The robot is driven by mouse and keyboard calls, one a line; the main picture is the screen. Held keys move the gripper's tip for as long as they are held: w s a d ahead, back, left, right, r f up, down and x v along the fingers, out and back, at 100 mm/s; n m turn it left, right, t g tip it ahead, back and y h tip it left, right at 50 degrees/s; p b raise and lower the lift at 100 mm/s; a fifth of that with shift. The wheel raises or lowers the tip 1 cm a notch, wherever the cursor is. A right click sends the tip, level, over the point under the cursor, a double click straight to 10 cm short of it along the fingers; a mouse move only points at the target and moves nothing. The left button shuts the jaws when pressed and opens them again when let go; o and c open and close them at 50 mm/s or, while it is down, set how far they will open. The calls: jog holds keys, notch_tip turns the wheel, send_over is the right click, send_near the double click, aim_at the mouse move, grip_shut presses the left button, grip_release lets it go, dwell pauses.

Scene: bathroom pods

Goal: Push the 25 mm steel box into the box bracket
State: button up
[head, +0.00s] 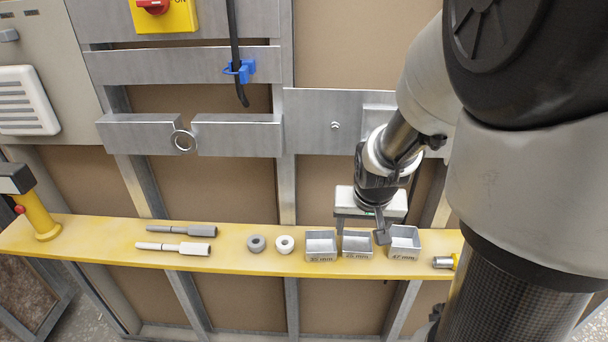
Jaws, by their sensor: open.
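Three open-topped steel boxes stand in a row on the yellow shelf (110,250). The middle one (356,246) has a small label that looks like 25 mm, though it is hard to read. The left box (321,246) and the right box (404,243) carry other labels. My gripper (382,238) points down at the gap between the middle and right boxes. It is open; one dark fingertip shows, and contact with a box cannot be judged. A pale bracket-like piece (345,204) stands behind my wrist, partly hidden; I cannot tell if it is the box bracket.
A yellow post (38,211) stands at the shelf's left end. A small metal cylinder (443,262) is at the right. Metal wall rails (237,135) run behind the shelf.

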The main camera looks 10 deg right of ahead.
aim_at(356, 244)
jog(key=shift+x, duration=0.8)
jog(key=b+x, duration=0.5)
jog(key=shift+s+f, duration=0.1)
jog(key=shift+f, duration=0.1)
jog(key=shift+r, duration=0.15)
jog(key=c, duration=0.7)
jog(key=shift+c, duration=0.2)
